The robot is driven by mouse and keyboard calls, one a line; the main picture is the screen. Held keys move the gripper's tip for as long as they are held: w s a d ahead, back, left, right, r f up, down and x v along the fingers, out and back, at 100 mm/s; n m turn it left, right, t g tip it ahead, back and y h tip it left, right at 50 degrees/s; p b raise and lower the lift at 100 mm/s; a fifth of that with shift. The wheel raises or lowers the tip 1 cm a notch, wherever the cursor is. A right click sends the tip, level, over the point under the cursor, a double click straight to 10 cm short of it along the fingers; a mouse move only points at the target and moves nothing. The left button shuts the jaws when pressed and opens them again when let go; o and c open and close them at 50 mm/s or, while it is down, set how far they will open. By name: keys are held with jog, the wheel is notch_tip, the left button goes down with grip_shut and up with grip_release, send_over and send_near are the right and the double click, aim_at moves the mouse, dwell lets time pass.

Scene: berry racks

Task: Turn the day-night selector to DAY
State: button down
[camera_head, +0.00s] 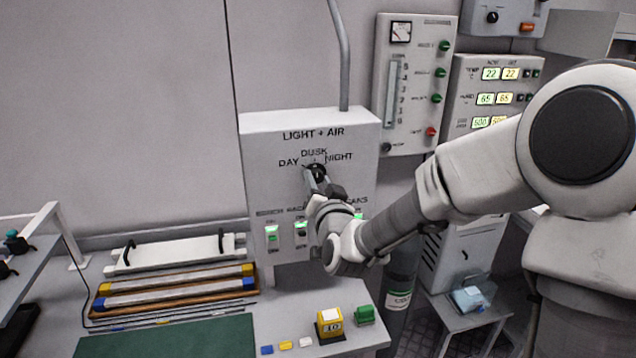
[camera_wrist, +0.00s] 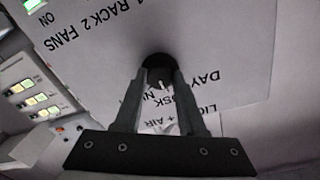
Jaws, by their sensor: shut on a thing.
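The day-night selector is a round black knob (camera_head: 316,170) on the front of the grey LIGHT + AIR box (camera_head: 262,185). DAY is printed to its upper left, DUSK above it and NIGHT to its upper right. My gripper (camera_head: 319,181) reaches it from the lower right and hides part of it. In the wrist view, which shows the lettering upside down, the knob (camera_wrist: 158,62) lies between the two fingers of my gripper (camera_wrist: 158,76), which are shut on it. A small white mark shows between the fingers; I cannot tell which label it points to.
Lit rack and fan switches (camera_head: 272,238) sit below the selector, close to my wrist. A flow panel (camera_head: 414,130) and a display panel (camera_head: 500,75) hang to the right.

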jog(key=shift+f+b, duration=0.1)
jog(key=shift+b, duration=0.2)
jog(key=n+b, duration=0.2)
jog(key=b, duration=0.1)
jog(key=shift+f+b, duration=0.2)
jog(key=shift+b, duration=0.1)
jog(key=n+b, duration=0.3)
jog(key=b, duration=0.2)
jog(key=shift+n+b, duration=0.3)
jog(key=shift+b, duration=0.1)
jog(key=n+b, duration=0.3)
jog(key=b, duration=0.1)
jog(key=shift+r, duration=0.1)
jog(key=shift+r+n+b, duration=0.1)
jog(key=shift+n+b, duration=0.5)
jog(key=shift+b, duration=0.05)
jog(key=shift+r, duration=0.1)
jog(key=c, duration=0.5)
grip_release()
